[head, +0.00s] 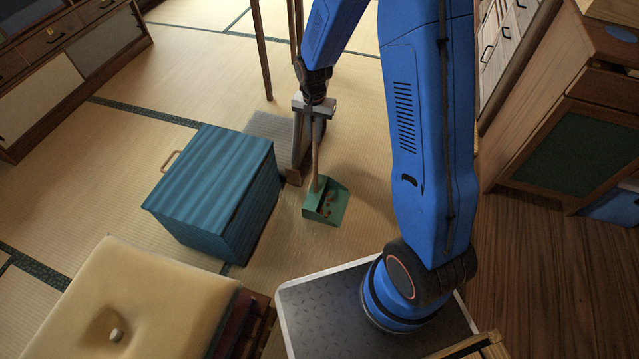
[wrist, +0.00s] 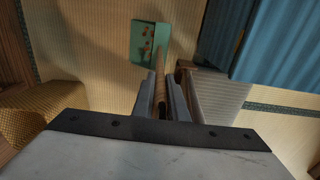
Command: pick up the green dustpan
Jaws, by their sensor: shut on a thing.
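The green dustpan (head: 326,204) has a long wooden handle that stands roughly upright, with its pan low near the tatami. I cannot tell whether the pan touches the floor. Small brown bits lie in the pan. My gripper (head: 315,118) is shut on the upper part of the handle. In the wrist view, the handle runs between the two fingers (wrist: 164,100) down to the green pan (wrist: 148,42). The top end of the handle is hidden by my gripper.
A teal ribbed chest (head: 215,190) stands left of the dustpan. A grey-sided block (head: 272,135) stands just behind it. A yellow cushion (head: 135,300) is at the front left. Wooden cabinets line the left and right (head: 570,120). Open tatami (head: 375,180) lies right of the pan.

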